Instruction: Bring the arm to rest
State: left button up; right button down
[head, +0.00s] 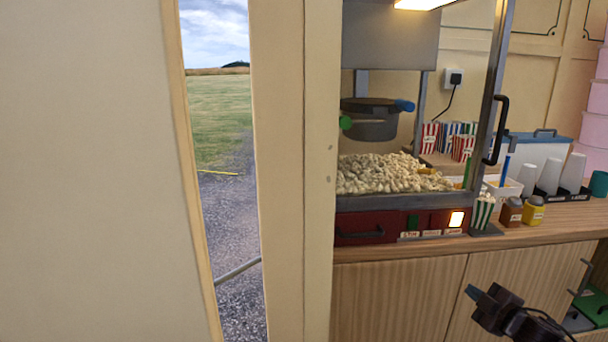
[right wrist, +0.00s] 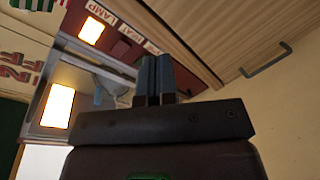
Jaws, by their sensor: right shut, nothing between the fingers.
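My right gripper (head: 476,292) is at the lower right of the head view, in front of the wooden cupboard doors and below the counter edge. It is shut and empty, apart from everything around it. In the right wrist view its two fingers (right wrist: 155,75) stand side by side, closed together. My left gripper is not in view.
A popcorn machine (head: 390,200) full of popcorn stands on the wooden counter (head: 560,216), its lit switch showing. A striped popcorn box (head: 483,211), two small jars (head: 522,211) and white cups (head: 549,176) stand beside it. A wall and narrow doorway are at left.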

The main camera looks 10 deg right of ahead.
jog(key=s+a+f+m+g, duration=0.1)
jog(key=s+a+f+m, duration=0.2)
jog(key=s, duration=0.7)
jog(key=s+a+f+m+g+p, duration=0.1)
jog(key=s+a+f+m+g, duration=0.1)
jog(key=s+a+f+m, duration=0.2)
jog(key=s+a+f+m+g, duration=0.2)
jog(key=s+a+f, duration=0.7)
jog(key=s+a, duration=0.7)
jog(key=shift+s+m+h, duration=0.15)
jog(key=shift+m+h, duration=0.25)
jog(key=shift+m, duration=0.5)
